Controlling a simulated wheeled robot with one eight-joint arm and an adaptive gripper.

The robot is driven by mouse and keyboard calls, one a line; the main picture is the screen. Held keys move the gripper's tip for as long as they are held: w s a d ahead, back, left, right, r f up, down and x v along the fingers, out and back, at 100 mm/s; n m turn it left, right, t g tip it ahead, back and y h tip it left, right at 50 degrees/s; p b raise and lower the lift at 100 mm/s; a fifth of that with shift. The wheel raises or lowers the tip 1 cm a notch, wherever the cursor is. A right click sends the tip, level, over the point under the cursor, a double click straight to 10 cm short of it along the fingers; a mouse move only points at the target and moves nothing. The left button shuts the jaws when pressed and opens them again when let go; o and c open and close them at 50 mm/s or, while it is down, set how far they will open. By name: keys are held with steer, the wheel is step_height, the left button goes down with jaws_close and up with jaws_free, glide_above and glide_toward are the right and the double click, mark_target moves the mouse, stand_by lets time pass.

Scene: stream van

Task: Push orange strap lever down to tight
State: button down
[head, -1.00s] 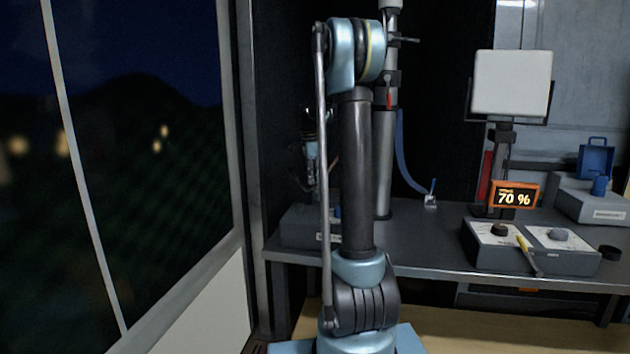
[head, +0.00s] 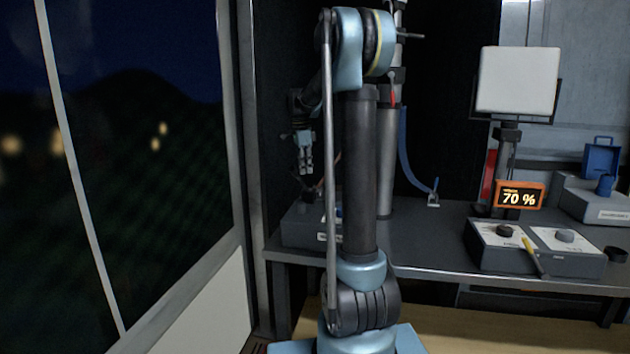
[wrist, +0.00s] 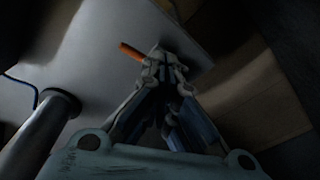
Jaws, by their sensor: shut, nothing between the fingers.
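A bright orange bar (wrist: 130,50), which looks like the strap lever, shows in the wrist view just left of my fingertips. Its right end is partly hidden behind the gripper, and I cannot tell whether they touch. It lies in front of a pale grey surface. My gripper (wrist: 165,65) is shut and empty. In the head view my gripper (head: 305,168) points down above a dark grey box at the back left of the bench, left of my arm link. I cannot make out the lever or its strap clearly in the head view.
The dark grey box (head: 300,229) stands on the bench (head: 410,243) near the window frame. A vertical metal pole (head: 387,160) with a blue strap (head: 407,150) rises behind my arm. A control box (head: 490,252) and a 70 % display (head: 519,195) are at the right.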

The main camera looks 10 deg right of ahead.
step_height(320, 180, up, 10)
steer(key=a, duration=0.1)
stand_by(0.5)
